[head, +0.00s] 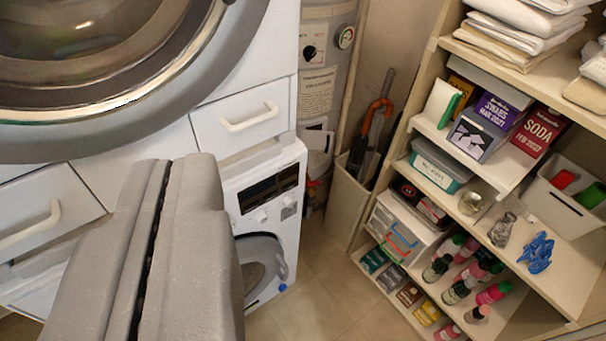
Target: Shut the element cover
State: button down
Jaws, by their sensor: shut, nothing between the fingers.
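My gripper (172,170) is shut and empty, large and grey in the lower left. It points up in the picture, in front of the white drawers and machines. The grey water heater tank (326,20) stands in the back at top centre, with a black dial (310,53) and a round gauge (345,37). Low on the tank is a small white panel (317,139) that may be the element cover; it appears to stand at an angle, with a dark opening beside it. I cannot tell exactly how far open it is. My gripper is well apart from it.
A large round-door machine (150,112) fills the upper left above white drawers (240,116). A smaller front-loader (262,205) stands beside the tank. A beige bin (345,203) with umbrellas and loaded shelves (480,182) are on the right. Floor (325,290) is clear at bottom centre.

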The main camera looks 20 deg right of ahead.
aim_at(313, 139)
jog(key=u, duration=0.15)
jog(key=k, duration=0.4)
jog(key=z, duration=0.05)
jog(key=i, duration=1.3)
jog(key=z, duration=0.6)
jog(key=i, duration=0.7)
jog(key=z, duration=0.2)
